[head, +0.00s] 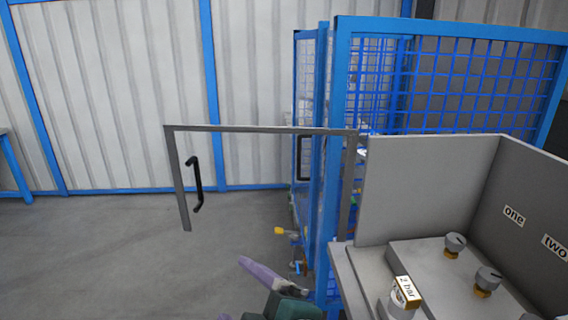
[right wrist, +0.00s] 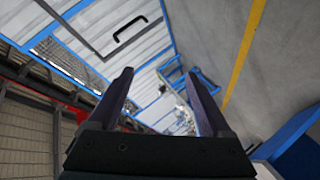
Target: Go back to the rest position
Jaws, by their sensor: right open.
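My right gripper (head: 238,288) shows at the bottom of the head view, left of the grey bench, with its purple fingers pointing left. In the right wrist view its two purple fingers (right wrist: 158,76) stand apart with nothing between them, so it is open and empty. It touches nothing that I can see. My left gripper is in neither view.
An open grey-framed door with a black handle (head: 196,184) stands out left of the blue mesh cage (head: 470,85). Floor (head: 120,260) at left is clear.

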